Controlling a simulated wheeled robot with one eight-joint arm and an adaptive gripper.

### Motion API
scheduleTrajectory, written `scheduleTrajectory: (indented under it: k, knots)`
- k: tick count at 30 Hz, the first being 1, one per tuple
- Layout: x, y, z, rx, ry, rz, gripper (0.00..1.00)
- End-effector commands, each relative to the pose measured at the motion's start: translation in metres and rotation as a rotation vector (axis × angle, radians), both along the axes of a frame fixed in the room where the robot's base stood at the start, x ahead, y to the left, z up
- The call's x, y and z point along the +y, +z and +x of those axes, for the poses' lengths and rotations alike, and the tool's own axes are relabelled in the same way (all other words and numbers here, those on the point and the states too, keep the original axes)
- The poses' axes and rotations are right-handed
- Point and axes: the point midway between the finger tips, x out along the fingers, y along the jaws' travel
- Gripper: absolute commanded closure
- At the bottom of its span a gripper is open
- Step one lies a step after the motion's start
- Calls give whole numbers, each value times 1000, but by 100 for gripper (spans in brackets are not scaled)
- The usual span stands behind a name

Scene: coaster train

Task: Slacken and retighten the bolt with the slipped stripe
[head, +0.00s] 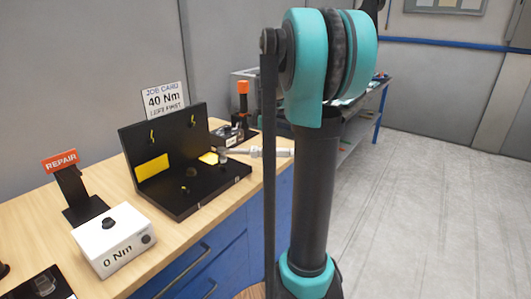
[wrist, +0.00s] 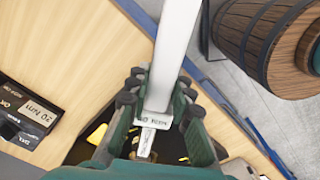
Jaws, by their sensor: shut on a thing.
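The black L-shaped fixture (head: 222,183) stands on the bench. Its upright back has bolts with yellow stripes, one at left (head: 152,137) and one at right (head: 193,122); another dark bolt (head: 186,188) is on its base. Which stripe has slipped I cannot tell. A silver wrench (head: 262,153) lies level, its head at the fixture's right end, its other end passing behind my arm. In the wrist view my gripper (wrist: 158,100) is shut on the silver wrench shaft (wrist: 172,50). Part of the fixture shows below it. Whether the wrench head sits on a bolt is unclear.
A job card (head: 164,100) reading 40 Nm stands behind the fixture. A white box (head: 112,240) marked 0 Nm and a REPAIR stand (head: 72,190) are at left. An orange-topped tool (head: 243,92) stands at back. A wooden barrel (wrist: 262,40) is beside the bench; the floor at right is clear.

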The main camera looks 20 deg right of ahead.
Motion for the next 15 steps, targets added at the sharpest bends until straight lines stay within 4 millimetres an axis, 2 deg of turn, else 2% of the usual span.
scheduleTrajectory:
  k: [15]
  knots:
    - [0,-11,0,0,0,1,100]
